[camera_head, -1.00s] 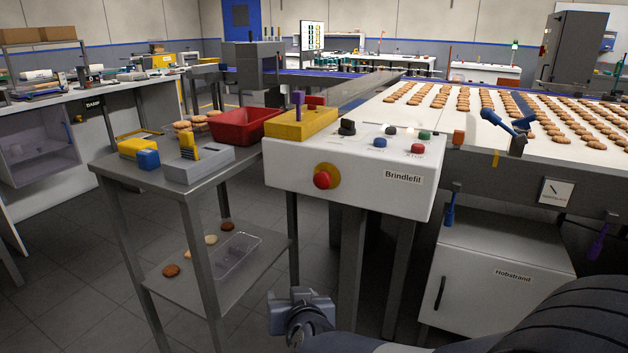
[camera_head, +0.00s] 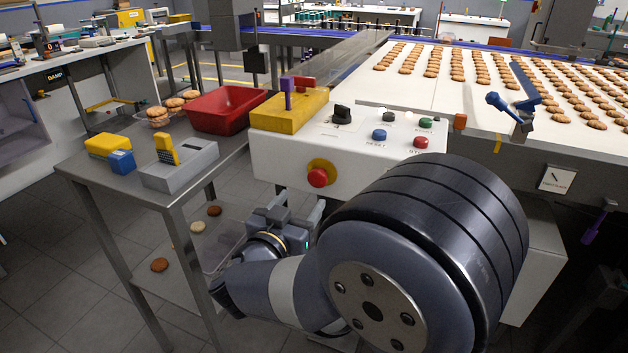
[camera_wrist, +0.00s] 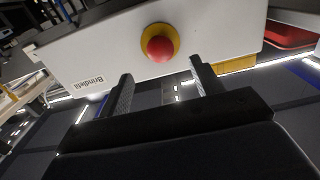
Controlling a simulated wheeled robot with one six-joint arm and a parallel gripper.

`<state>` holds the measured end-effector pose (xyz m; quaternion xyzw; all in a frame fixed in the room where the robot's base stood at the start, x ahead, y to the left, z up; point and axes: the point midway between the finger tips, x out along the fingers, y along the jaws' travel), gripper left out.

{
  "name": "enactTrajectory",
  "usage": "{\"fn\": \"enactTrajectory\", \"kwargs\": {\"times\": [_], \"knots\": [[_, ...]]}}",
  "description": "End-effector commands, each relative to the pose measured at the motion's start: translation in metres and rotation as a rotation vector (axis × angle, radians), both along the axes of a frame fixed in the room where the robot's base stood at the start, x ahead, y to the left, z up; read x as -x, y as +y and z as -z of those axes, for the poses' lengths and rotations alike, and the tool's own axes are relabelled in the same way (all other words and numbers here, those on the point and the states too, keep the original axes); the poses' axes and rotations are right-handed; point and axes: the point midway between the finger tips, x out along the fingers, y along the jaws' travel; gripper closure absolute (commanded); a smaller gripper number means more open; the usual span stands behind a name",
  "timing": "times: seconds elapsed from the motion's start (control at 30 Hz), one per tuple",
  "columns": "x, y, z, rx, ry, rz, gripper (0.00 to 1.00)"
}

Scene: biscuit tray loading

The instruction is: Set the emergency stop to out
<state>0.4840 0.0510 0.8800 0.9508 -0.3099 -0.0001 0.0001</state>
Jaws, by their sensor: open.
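The emergency stop is a red mushroom button (camera_head: 317,177) on a yellow round base, on the front face of the white control box (camera_head: 277,165). In the wrist view the red button (camera_wrist: 160,48) is ahead of the jaws, above the gap between them. I cannot tell whether it is pressed in or out. My gripper (camera_head: 287,212) is below and a little left of the button in the head view. In the wrist view my gripper (camera_wrist: 160,88) is open, with its two fingers apart and nothing between them. It does not touch the button.
The box top carries a black selector knob (camera_head: 341,115), several push buttons and a yellow block (camera_head: 288,111) with a purple piece. A metal side table (camera_head: 88,170) with a red bin (camera_head: 228,112) stands left. The biscuit conveyor (camera_head: 420,82) runs behind right.

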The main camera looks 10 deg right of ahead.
Motion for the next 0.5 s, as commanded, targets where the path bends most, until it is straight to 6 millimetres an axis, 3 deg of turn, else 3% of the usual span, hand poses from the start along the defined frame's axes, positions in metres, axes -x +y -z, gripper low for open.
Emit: {"fn": "enactTrajectory", "kwargs": {"times": [0.3,0.5], "knots": [[-0.045,-0.034,0.001,0.0,-0.001,0.004,0.38],[-0.063,-0.046,0.001,0.001,-0.001,0.001,0.38]]}}
